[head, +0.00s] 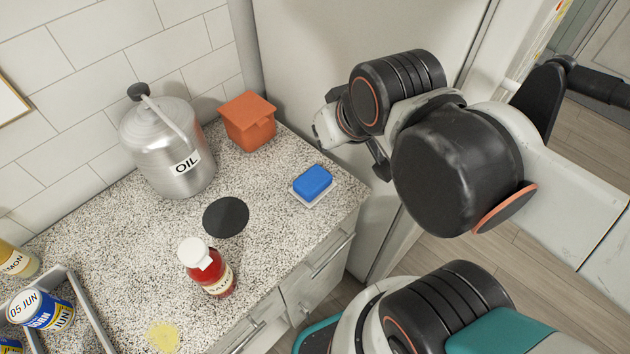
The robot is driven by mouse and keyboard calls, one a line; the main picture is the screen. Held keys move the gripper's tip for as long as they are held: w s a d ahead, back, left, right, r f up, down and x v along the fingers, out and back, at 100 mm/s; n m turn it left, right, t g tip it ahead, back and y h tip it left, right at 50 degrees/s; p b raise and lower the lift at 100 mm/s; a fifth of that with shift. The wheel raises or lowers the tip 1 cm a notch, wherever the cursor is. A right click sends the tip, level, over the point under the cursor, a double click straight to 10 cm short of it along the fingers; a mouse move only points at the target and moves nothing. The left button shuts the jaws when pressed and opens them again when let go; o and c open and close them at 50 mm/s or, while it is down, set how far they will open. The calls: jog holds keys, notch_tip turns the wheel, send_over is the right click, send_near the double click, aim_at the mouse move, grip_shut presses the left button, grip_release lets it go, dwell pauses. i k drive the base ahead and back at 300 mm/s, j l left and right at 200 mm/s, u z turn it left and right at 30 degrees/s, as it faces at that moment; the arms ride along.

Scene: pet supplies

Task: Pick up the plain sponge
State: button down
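A blue sponge (313,181) with a pale layer or dish under it lies on the speckled counter, near its right front edge. It is the only sponge I can make out, and its top looks plain. My gripper (378,162) is up and to the right of the sponge, apart from it. It is mostly hidden behind my own arm links; only a dark finger-like part shows, so its opening cannot be seen. The sponge is fully in view.
An orange box (248,121) and a metal oil canister (168,150) stand behind and left of the sponge. A black disc (226,217) lies flat, and a red sauce bottle (207,268) stands nearer the front. A yellow patch (163,336) marks the counter. Bare counter surrounds the sponge.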

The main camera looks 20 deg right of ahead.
aim_at(312, 183)
jog(key=u, duration=1.55)
jog(key=z, duration=1.5)
jog(key=k+l+u, duration=0.2)
jog(key=l+u, duration=0.25)
jog(key=l, duration=0.15)
jog(key=k+l+u, duration=0.2)
jog(key=i+l, duration=0.05)
